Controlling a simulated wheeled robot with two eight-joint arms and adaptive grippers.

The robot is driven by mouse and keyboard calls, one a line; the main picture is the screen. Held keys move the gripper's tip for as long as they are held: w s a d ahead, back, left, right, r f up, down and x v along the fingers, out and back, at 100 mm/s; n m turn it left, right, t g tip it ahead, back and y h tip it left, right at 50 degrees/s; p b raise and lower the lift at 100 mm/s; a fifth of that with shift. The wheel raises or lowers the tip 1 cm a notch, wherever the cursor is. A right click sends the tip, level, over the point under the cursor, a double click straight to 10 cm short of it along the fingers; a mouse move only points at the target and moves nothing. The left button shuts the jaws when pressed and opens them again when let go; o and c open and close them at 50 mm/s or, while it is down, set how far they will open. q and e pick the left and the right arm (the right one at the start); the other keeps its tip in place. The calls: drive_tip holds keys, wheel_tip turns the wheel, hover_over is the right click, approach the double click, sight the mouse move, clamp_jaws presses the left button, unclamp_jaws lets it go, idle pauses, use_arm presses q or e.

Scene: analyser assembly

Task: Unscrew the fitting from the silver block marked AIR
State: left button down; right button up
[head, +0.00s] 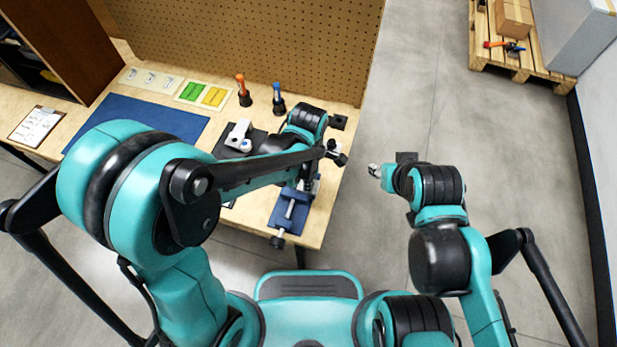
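No block in view can be read as marked AIR; lettering is too small. A pale grey-white piece (240,135) stands on a dark mat at the middle of the table. A blue vise-like fixture (290,208) with a silver bar sits near the table's front right corner, partly behind my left arm. My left gripper is above the right end of the table near this fixture, mostly hidden by its own arm; its fingers cannot be made out. My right gripper (375,170) is off the table's right edge, over the floor, with a small silvery tip; its opening is unclear.
An orange-topped tool (242,90) and a blue-topped tool (278,98) stand upright at the back. Green and yellow cards (203,94), a blue mat (135,118) and a clipboard (36,126) lie left. A pegboard (250,45) closes the back.

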use_arm(q)
drive_tip(key=n, duration=0.3)
drive_tip(key=shift+n, duration=0.4)
drive_tip(key=n, duration=0.4)
drive_tip(key=c, duration=0.6)
unclamp_jaws()
drive_tip(key=shift+r, duration=0.1)
drive_tip(key=shift+r+p, duration=1.8)
drive_tip(key=shift+r, duration=0.65)
